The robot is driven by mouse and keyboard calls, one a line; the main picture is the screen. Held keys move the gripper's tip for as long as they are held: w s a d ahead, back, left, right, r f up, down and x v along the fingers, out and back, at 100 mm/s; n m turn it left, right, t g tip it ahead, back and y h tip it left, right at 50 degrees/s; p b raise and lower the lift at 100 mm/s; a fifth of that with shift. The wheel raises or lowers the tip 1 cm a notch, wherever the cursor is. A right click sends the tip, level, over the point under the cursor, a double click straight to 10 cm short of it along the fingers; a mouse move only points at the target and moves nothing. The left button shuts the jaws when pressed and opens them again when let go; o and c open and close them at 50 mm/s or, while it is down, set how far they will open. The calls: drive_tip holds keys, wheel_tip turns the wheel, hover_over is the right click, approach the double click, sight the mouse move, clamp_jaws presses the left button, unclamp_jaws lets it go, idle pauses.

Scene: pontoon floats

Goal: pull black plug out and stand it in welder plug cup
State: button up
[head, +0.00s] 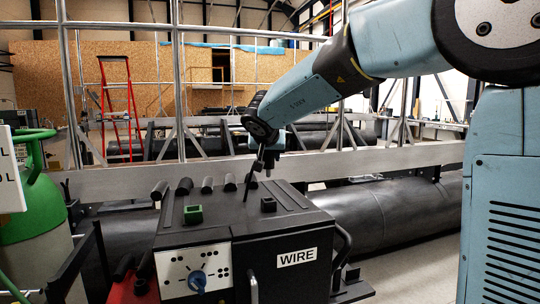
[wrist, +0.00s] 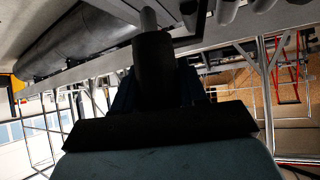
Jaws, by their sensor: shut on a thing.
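My gripper (head: 266,160) is above the back of the dark welder top (head: 228,222), pointing down. In the wrist view it is shut on the black plug (wrist: 153,65), a dark cylinder with a pale grey tip. The plug is small and hard to make out in the head view. A small black square cup (head: 268,205) stands on the welder top below and close to my gripper. I cannot tell by sight which is the plug cup. The jaw tips are largely hidden.
Several black cylinders (head: 184,187) lie along the welder's back edge. A thin dark rod (head: 248,190) rises beside my gripper. The welder front carries a WIRE label (head: 297,257) and blue knob (head: 197,281). A green gas bottle (head: 35,205) stands left; a pale rail (head: 330,164) runs behind.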

sight(268, 170)
wheel_tip(268, 170, down, 2)
drive_tip(key=shift+s+f, duration=0.1)
drive_tip(key=shift+f, duration=1.75)
drive_tip(key=shift+d, duration=0.1)
idle(0.9)
drive_tip(key=shift+f, duration=1.9)
drive_tip(key=o, duration=1.2)
